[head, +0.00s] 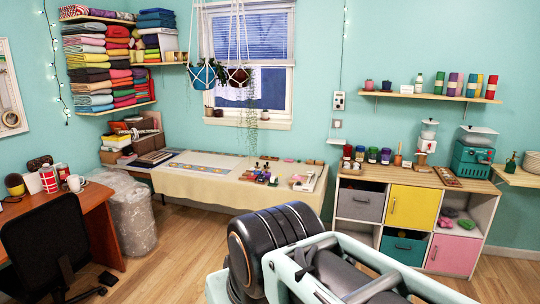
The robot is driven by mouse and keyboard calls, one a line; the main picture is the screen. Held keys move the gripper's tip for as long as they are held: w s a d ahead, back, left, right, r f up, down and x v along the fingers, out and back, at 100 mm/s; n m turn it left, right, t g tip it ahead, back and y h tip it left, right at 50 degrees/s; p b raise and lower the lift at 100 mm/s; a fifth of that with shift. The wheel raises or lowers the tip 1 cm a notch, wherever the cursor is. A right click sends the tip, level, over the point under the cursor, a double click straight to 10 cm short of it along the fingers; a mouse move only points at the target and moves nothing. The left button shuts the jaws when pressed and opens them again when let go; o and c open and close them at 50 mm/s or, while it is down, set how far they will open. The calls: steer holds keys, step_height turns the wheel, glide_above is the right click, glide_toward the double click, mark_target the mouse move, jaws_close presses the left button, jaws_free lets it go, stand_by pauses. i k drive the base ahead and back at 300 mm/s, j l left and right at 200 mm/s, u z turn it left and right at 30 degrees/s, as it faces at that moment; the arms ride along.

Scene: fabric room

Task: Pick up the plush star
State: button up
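I cannot make out a plush star anywhere in the head view. Small green and pink soft-looking items (465,224) lie in an open compartment of the cube cabinet at the right, but they are too small to identify. Part of my own arm fills the bottom middle and right of the head view and hides some floor and part of the cabinet front. My gripper itself does not show.
A cloth-covered table (220,183) with small items stands under the window. The cube cabinet (413,178) has jars on top. An orange desk (98,205) and a black chair (46,242) are at the left. Wood floor (175,265) is clear at lower left centre.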

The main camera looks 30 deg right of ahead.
mark_target(443, 224)
steer(key=i+l+z, duration=0.1)
steer(key=l+z, duration=0.25)
steer(key=i+l+z, duration=0.1)
steer(key=l+z, duration=0.25)
steer(key=i+l+z, duration=0.8)
steer(key=i+l, duration=1)
steer(key=i, duration=0.15)
steer(key=i+l+z, duration=0.25)
steer(key=z, duration=0.45)
steer(key=j, duration=0.05)
